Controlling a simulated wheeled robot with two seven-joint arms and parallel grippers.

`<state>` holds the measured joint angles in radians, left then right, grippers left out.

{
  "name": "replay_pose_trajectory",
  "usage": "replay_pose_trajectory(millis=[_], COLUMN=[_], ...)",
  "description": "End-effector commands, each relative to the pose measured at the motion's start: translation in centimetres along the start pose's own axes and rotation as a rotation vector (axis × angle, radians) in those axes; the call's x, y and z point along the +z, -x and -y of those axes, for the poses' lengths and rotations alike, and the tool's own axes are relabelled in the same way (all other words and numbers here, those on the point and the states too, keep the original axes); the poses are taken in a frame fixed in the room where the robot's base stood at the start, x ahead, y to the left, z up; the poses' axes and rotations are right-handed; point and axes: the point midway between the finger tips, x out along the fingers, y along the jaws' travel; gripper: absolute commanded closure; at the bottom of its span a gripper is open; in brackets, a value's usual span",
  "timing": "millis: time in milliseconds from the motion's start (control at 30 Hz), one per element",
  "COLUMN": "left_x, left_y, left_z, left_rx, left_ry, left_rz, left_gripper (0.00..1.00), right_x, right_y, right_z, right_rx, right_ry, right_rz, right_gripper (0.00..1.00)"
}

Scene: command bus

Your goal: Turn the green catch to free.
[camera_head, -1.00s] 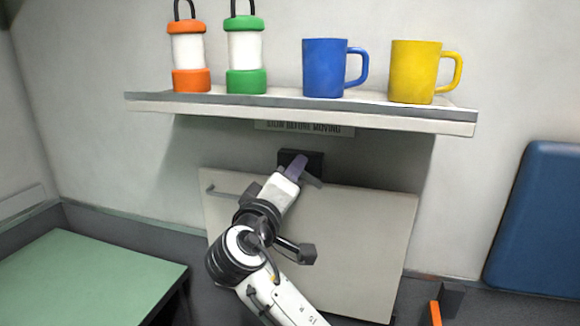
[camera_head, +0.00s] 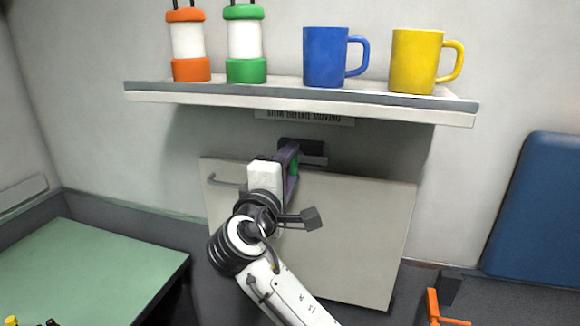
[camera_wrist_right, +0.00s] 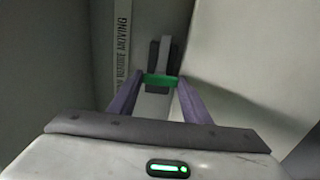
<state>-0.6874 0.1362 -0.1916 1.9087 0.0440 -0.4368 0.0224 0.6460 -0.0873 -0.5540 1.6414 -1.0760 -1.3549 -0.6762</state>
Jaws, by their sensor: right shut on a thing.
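The green catch (camera_head: 294,167) is at the top edge of a folded-up pale panel (camera_head: 345,235), below the wall shelf. Its dark mounting plate (camera_head: 315,150) is on the wall behind it. My right gripper (camera_head: 288,160) is at the catch, its purple fingers shut on it. In the right wrist view the green catch (camera_wrist_right: 160,80) lies between the tips of the two fingers, in front of a grey bar (camera_wrist_right: 164,52). The gripper hides part of the catch in the head view. My left gripper is not in view.
A shelf (camera_head: 300,103) with two lanterns, a blue mug (camera_head: 324,58) and a yellow mug (camera_head: 414,62) overhangs the catch. A label (camera_head: 304,116) is under it. A green table (camera_head: 85,270) is at left, a blue backrest (camera_head: 540,205) at right.

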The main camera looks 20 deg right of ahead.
Motion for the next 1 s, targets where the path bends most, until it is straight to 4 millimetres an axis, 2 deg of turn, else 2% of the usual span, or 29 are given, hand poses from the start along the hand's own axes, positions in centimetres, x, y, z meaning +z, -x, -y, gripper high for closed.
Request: replay_pose_trajectory(millis=[367,400,500,833,1000], left_x=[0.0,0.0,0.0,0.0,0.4], left_y=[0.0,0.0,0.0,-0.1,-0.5], left_z=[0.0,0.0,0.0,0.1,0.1], left_rx=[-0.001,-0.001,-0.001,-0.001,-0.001], left_ry=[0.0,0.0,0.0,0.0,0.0], left_rz=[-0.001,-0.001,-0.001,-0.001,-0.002], left_gripper=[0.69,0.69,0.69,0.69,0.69], right_x=[-0.1,-0.1,-0.1,-0.1,-0.1], right_y=[0.1,0.1,0.1,0.3,2.6], right_z=[0.1,0.1,0.1,0.1,0.3], right_rx=[-0.002,-0.002,-0.002,-0.001,-0.003], right_ry=[0.009,0.009,0.008,0.004,0.002], right_rz=[-0.002,-0.002,-0.002,-0.002,-0.004], right_gripper=[0.79,0.51,0.38,0.38,0.38])
